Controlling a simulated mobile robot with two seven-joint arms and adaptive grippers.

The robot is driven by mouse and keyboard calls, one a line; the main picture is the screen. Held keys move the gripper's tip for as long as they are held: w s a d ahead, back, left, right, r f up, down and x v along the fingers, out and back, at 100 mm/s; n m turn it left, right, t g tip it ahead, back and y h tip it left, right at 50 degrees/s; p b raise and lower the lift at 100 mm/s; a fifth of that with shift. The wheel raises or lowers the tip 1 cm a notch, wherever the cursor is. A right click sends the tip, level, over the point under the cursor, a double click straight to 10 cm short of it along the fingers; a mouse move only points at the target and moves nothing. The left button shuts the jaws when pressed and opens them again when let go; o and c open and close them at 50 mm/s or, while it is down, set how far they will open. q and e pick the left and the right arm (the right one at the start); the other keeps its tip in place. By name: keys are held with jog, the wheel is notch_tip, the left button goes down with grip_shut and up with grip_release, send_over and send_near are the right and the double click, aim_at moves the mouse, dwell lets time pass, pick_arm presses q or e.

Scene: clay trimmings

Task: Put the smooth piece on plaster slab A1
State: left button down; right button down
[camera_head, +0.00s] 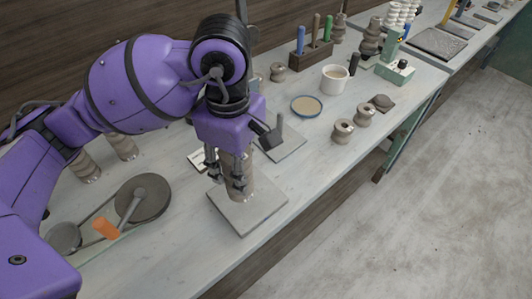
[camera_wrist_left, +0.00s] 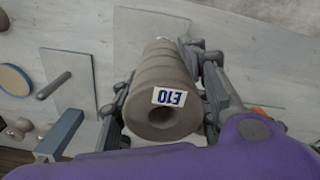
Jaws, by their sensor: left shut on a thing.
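My left gripper (camera_head: 240,183) is shut around a grey-brown clay cylinder (camera_head: 236,164), held roughly upright over a square grey slab (camera_head: 243,221). Whether its lower end touches the slab cannot be told. In the left wrist view the cylinder (camera_wrist_left: 160,75) shows shallow bands, a hole in its near end and a label reading E10, with the gripper's fingers (camera_wrist_left: 165,95) on both sides. A second grey slab (camera_head: 290,146) with an upright rod lies behind. No A1 marking is readable on either slab. My right gripper is not in view.
A round tan dish (camera_head: 306,106), a white mug (camera_head: 334,79) and two grey spools (camera_head: 343,131) stand farther back right. A dark wheel (camera_head: 145,197) with an orange part (camera_head: 105,228) lies at left. The bench's front edge is close to the slab.

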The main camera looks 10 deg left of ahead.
pick_arm(q)
jog(key=shift+w+f, duration=0.9)
jog(key=shift+f, duration=0.3)
jog(key=shift+w+f, duration=0.4)
jog(key=f, duration=0.3)
jog(key=shift+w+f, duration=0.15)
jog(key=shift+w, duration=0.1)
jog(key=shift+f, duration=0.2)
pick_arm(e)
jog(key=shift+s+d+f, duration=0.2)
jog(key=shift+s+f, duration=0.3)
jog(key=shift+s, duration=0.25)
pick_arm(q)
jog(key=shift+f, duration=0.15)
jog(key=c, duration=1.5)
grip_release()
jog(key=shift+f, duration=0.15)
jog(key=o, duration=0.5)
